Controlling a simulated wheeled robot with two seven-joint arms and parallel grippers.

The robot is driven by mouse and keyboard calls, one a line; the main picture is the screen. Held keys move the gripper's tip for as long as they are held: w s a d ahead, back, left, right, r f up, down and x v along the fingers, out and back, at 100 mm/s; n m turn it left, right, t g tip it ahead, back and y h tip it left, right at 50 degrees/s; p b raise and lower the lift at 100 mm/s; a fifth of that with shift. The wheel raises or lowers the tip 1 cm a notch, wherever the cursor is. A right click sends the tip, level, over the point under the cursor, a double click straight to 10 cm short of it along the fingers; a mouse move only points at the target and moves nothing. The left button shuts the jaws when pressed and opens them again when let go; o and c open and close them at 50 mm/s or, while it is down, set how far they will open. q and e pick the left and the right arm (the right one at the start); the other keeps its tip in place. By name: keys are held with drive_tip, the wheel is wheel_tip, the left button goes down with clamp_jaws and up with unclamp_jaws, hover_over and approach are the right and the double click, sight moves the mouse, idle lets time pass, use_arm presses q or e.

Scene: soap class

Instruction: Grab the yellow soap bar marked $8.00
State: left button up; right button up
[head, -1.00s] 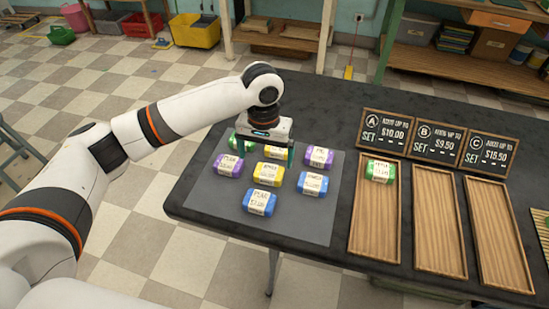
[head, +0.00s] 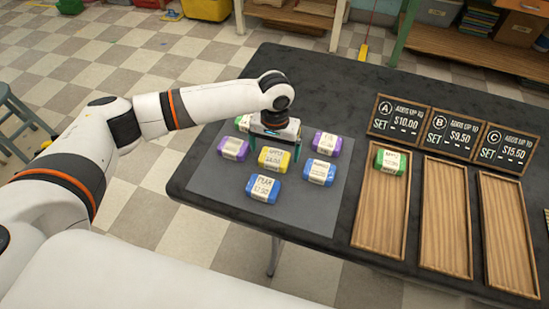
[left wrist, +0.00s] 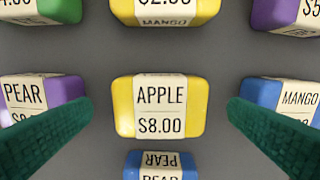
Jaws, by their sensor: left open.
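The yellow soap bar (head: 273,160) lies on a grey mat (head: 215,190), its label partly readable in the head view. In the left wrist view this yellow bar (left wrist: 160,107) is centred, and its label reads APPLE $8.00. My left gripper (head: 273,152) is open above it. In the left wrist view its green fingers stand apart on either side of the bar, not touching it. A second yellow bar (left wrist: 163,12), marked MANGO, is at the top of the wrist view; in the head view my gripper hides it. My right gripper is not in view.
Close around are purple bars (head: 234,149) (head: 326,145), blue bars (head: 319,172) (head: 263,188) and a green bar (head: 242,124). Wooden trays (head: 447,218) lie at right; the left one holds a green bar (head: 391,161). Price signs (head: 451,131) stand behind them.

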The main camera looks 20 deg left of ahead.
use_arm(q)
drive_tip(key=shift+f, duration=1.25)
drive_tip(key=c, duration=1.1)
drive_tip(key=shift+r, duration=0.15)
